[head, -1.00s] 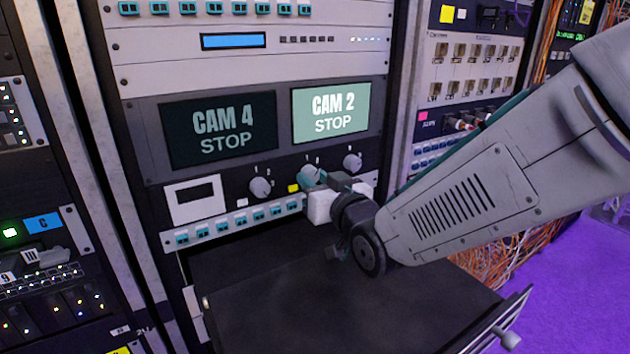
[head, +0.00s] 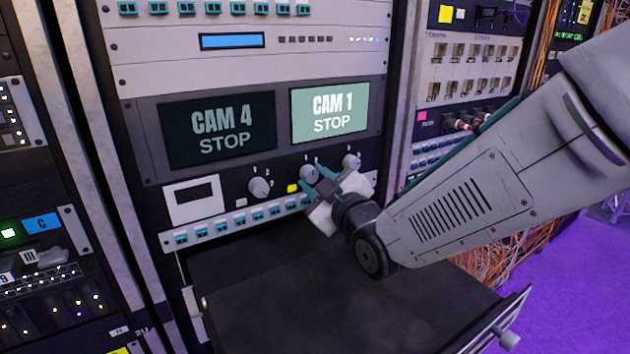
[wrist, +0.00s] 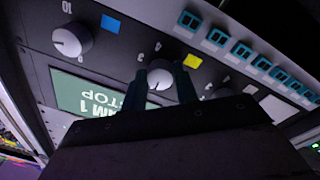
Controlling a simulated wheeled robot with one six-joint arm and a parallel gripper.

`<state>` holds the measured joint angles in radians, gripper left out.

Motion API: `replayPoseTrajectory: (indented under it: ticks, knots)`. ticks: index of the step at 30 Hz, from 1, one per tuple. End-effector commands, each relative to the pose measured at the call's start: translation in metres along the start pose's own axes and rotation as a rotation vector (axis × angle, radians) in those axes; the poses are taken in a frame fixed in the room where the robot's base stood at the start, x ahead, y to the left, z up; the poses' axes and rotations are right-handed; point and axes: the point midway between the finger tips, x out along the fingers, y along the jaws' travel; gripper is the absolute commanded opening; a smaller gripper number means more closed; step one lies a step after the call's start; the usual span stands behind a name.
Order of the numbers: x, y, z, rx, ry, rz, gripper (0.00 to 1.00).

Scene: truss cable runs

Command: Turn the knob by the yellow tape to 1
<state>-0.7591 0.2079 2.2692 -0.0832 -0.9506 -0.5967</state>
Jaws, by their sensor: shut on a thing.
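The round grey-white knob (head: 309,173) by the yellow tape (head: 293,188) sits on the dark panel below the right-hand screen (head: 330,112), which reads CAM 1 STOP. My gripper (head: 319,183) is shut on this knob, its teal fingers tilted against the panel. In the wrist view the knob (wrist: 160,77) shows between the two dark fingers, with the yellow tape (wrist: 192,60) beside it. Some numbers around the knob show there, but the fingers cover part of the dial and I cannot read its pointer clearly.
Another knob (head: 260,187) is to the left and a third (head: 351,161) close on the right, by blue tape (wrist: 110,24) in the wrist view. A left screen (head: 219,130) reads CAM 4 STOP. A dark open drawer (head: 300,300) juts out below my gripper.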

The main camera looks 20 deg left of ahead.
Motion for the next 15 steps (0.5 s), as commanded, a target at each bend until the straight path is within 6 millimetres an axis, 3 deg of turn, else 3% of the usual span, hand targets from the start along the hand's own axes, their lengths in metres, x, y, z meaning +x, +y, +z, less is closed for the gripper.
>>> replayPoseTrajectory:
  ticks: [15]
  knots:
    - [0.0000, 0.0011, 0.0007, -0.041, 0.001, 0.002, 0.07]
